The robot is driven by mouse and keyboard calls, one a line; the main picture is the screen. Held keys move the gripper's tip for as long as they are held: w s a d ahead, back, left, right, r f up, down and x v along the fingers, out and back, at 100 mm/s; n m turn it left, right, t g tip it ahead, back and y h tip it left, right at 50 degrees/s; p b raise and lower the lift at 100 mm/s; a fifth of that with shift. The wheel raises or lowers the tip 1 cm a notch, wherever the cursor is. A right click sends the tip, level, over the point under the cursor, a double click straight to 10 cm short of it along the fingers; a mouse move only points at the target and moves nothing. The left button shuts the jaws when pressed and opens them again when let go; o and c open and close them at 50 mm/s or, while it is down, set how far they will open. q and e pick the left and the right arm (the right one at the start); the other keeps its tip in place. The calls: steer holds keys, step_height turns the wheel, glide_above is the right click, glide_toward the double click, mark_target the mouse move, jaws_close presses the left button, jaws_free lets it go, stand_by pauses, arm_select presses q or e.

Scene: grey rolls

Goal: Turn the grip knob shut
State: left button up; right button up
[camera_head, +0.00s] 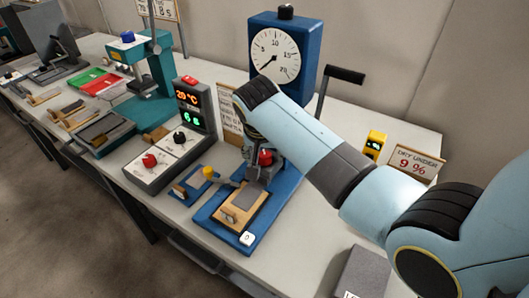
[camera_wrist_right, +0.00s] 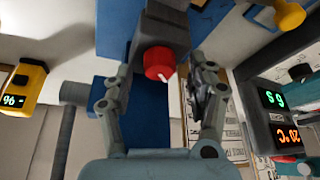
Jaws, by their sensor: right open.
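The red grip knob (camera_head: 265,157) stands on the blue-based tester (camera_head: 208,215) at the middle of the bench. In the right wrist view the red knob (camera_wrist_right: 157,63) shows a white mark on its lower edge and sits on a grey block. My right gripper (camera_wrist_right: 162,74) is open, with one finger on each side of the knob. Gaps show between knob and fingers, so it is not gripped. In the head view my right arm hides most of that gripper. A wooden block with a grey strip (camera_head: 241,207) lies in front of the knob. My left gripper is not in view.
A blue dial gauge (camera_head: 277,57) stands behind, with a black-handled lever (camera_head: 343,75) beside it. A control box with lit displays (camera_head: 187,107) and knobs stands left. A yellow meter (camera_head: 375,144) and a "dry under 9 %" sign (camera_head: 414,163) are right.

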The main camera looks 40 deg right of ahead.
steer(key=shift+d+f, duration=0.1)
steer(key=shift+f, duration=0.25)
steer(key=c, duration=1.1)
steer(key=shift+c, duration=0.2)
